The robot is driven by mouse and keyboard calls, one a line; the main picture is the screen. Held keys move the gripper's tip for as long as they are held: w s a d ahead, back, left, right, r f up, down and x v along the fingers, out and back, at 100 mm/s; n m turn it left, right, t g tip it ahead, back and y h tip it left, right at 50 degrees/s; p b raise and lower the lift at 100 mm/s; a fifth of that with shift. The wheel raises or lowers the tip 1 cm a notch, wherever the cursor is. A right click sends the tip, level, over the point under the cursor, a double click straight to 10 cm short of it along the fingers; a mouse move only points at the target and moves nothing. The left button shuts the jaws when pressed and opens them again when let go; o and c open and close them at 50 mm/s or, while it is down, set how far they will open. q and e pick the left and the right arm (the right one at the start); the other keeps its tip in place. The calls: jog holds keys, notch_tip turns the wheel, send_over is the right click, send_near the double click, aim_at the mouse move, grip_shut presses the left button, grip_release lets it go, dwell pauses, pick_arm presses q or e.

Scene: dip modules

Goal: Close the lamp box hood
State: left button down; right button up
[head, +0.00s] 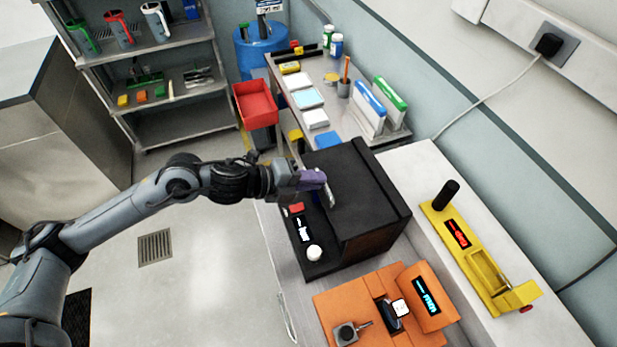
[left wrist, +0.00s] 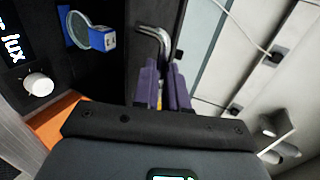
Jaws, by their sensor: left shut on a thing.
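The lamp box (head: 366,195) is a black box with a lower front panel that carries a small display and a white knob (head: 314,253). A bent metal handle (head: 330,197) sits on its hood. My left gripper (head: 314,181), with purple fingers, is at this handle. In the left wrist view the fingers (left wrist: 162,88) are shut on the lower end of the handle (left wrist: 152,36). A blue piece with a round ring (left wrist: 92,30) shows beside the dark hood there. I cannot tell exactly how far the hood stands open. My right gripper is not in view.
An orange device (head: 370,308) stands near the box's front side. A yellow device (head: 470,250) lies on the white bench to the right. A metal cart (head: 330,72) with bottles and racks stands behind. A red bin (head: 255,104) hangs at its left. The floor at left is clear.

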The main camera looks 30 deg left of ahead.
pick_arm(q)
jog(key=shift+s+a+f, duration=0.1)
jog(key=shift+a+f, duration=0.1)
jog(key=shift+f, duration=0.65)
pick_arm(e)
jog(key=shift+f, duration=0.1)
pick_arm(q)
jog(key=c, duration=1.2)
grip_release()
jog(key=shift+o, duration=0.2)
jog(key=shift+r, duration=0.1)
jog(key=shift+r, duration=0.1)
pick_arm(e)
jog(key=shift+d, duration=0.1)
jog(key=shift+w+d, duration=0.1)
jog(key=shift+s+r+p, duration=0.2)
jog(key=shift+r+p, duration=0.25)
jog(key=shift+p, duration=0.05)
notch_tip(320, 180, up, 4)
jog(key=p, duration=0.3)
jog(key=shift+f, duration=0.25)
pick_arm(q)
jog(key=p+v, duration=0.2)
jog(key=v, duration=0.8)
jog(key=shift+r, duration=0.5)
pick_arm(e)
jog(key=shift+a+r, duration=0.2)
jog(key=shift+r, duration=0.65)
